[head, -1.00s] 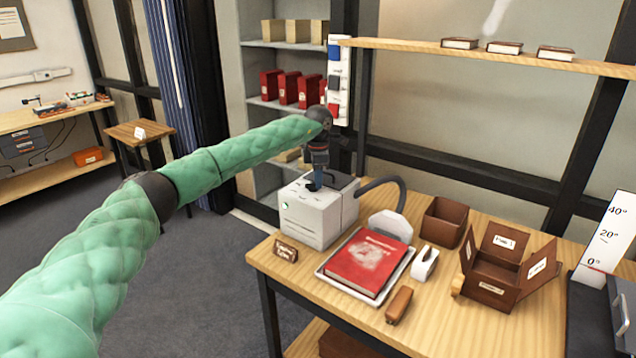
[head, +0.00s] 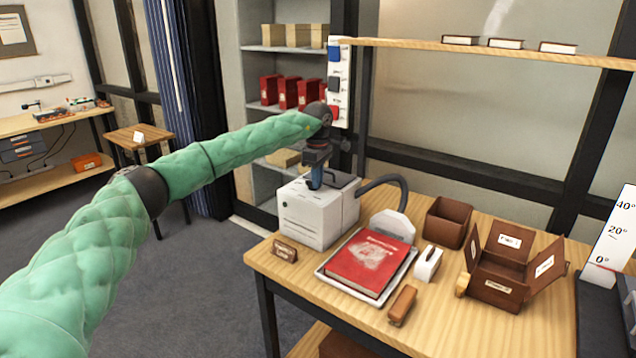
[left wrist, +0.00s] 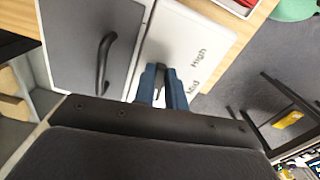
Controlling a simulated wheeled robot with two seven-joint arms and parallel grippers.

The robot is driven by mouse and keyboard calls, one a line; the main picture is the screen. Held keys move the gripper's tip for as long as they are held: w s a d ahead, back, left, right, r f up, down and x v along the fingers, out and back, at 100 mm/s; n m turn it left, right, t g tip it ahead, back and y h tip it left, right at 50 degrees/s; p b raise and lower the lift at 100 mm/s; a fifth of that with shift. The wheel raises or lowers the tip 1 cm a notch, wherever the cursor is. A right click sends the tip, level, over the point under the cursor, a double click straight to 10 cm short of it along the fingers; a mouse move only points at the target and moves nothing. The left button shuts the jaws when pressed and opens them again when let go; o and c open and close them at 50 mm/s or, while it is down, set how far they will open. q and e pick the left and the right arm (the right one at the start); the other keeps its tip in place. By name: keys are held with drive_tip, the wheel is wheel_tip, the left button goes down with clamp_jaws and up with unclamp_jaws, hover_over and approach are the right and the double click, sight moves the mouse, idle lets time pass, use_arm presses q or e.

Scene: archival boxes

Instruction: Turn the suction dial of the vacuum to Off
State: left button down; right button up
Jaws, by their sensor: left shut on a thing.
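The vacuum (head: 312,222) is a white box on the left end of the wooden table, with a grey hose at its right. My left gripper (head: 316,184) points down at the vacuum's top. In the left wrist view its blue fingers (left wrist: 162,88) are shut on a small dark dial (left wrist: 163,75). The fingers hide most of the dial, and I cannot read its setting. My right gripper is not in view.
A red book (head: 368,262) lies in a white tray right of the vacuum. A small sign (head: 285,250) stands at the table's left edge. An open brown box (head: 497,290) and a brown bin (head: 447,222) stand farther right.

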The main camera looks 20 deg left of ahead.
use_arm(q)
drive_tip(key=shift+a+m+b, duration=0.1)
drive_tip(key=shift+m+b, duration=0.2)
drive_tip(key=shift+m, duration=0.5)
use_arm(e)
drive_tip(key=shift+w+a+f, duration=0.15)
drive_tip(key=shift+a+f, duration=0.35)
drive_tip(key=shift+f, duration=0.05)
use_arm(q)
drive_tip(key=shift+r, duration=0.1)
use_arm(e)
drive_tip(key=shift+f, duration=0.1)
use_arm(q)
drive_tip(key=c, duration=1.4)
unclamp_jaws()
drive_tip(key=shift+c, duration=0.2)
